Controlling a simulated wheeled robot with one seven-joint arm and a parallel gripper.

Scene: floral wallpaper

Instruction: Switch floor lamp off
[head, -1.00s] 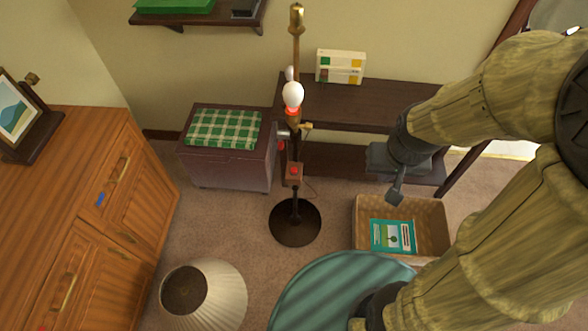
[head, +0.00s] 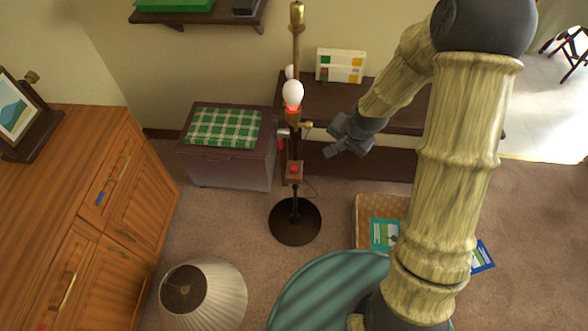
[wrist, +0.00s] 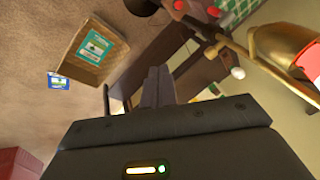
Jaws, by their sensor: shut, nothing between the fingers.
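The floor lamp stands upright in the middle of the head view, with a dark round base (head: 295,222), a bare white bulb (head: 292,94) and a red collar under it. A small box with a red button (head: 294,169) sits on its pole, and a brass fitting sticks out to the right above it. My gripper (head: 330,151) is shut and empty, just right of the pole and apart from it. In the wrist view the fingers (wrist: 158,86) are together, and the lamp's brass part (wrist: 280,45) is at the upper right. Red parts show at the top there.
A dark desk (head: 395,98) stands behind my gripper. A wicker basket (head: 365,205) holding a book is partly behind my arm. A lampshade (head: 225,290) lies on the floor. A chest with a green checked cushion (head: 222,128) stands left of the lamp. A teal round top (head: 330,290) is in front.

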